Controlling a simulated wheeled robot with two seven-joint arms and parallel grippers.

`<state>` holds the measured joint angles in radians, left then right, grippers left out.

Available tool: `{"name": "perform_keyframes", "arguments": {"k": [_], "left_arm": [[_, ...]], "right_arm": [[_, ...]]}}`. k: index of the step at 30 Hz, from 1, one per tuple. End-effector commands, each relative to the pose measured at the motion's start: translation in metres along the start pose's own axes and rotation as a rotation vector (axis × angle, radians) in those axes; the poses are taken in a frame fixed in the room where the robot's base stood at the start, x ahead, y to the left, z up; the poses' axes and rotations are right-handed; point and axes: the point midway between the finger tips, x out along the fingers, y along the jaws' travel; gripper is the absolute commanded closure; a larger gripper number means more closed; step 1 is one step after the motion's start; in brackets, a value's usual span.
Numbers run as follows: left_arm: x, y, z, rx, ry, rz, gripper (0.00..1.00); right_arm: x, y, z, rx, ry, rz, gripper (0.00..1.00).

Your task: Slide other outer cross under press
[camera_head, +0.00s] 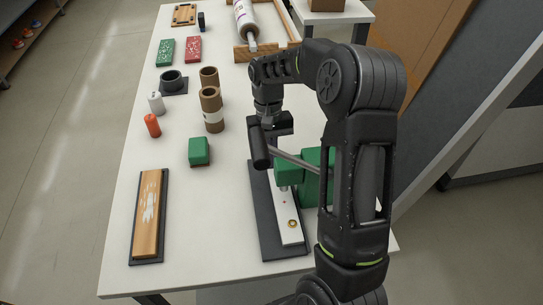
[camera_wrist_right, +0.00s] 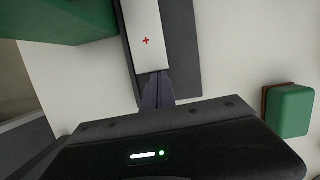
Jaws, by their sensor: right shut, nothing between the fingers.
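The press (camera_head: 318,178) is a green body on a dark base plate (camera_head: 263,215), its head over a long white strip (camera_head: 289,233). The strip bears a small red cross under or just in front of the press head, and a brass ring (camera_head: 292,223) near its front end. In the right wrist view a red cross (camera_wrist_right: 146,41) shows on the strip (camera_wrist_right: 142,18) near its far end. My right gripper (camera_wrist_right: 157,93) is shut and empty, its fingertips at the strip's far end; contact is unclear. In the head view its fingertips are mostly hidden. My left gripper is not in view.
A green block (camera_head: 199,151) stands left of the press. A wooden board (camera_head: 149,215) lies on a dark tray at the left. Cardboard tubes (camera_head: 212,108), a red bottle (camera_head: 152,125) and a white bottle (camera_head: 156,103) stand further back. The press handle reaches close to my right wrist.

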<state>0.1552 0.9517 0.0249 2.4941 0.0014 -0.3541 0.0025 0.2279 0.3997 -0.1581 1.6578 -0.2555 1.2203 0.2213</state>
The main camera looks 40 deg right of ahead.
Motion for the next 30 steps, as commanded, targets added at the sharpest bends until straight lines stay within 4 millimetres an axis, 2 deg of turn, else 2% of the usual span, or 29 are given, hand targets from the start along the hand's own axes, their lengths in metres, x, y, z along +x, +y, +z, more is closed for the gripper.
{"name": "perform_keyframes", "arguments": {"k": [6, 10, 23, 30], "left_arm": [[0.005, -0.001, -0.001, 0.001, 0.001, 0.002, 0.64], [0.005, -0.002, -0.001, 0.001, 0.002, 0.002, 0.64], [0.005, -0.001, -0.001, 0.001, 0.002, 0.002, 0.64], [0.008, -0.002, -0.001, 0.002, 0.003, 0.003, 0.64]], "right_arm": [[0.009, 0.0, 0.035, -0.001, 0.0, -0.001, 1.0], [0.012, 0.0, 0.049, -0.001, 0.0, 0.0, 1.0], [0.01, 0.0, 0.05, 0.0, 0.0, 0.0, 1.0], [-0.019, 0.0, 0.049, 0.0, 0.003, -0.001, 1.0]]}}
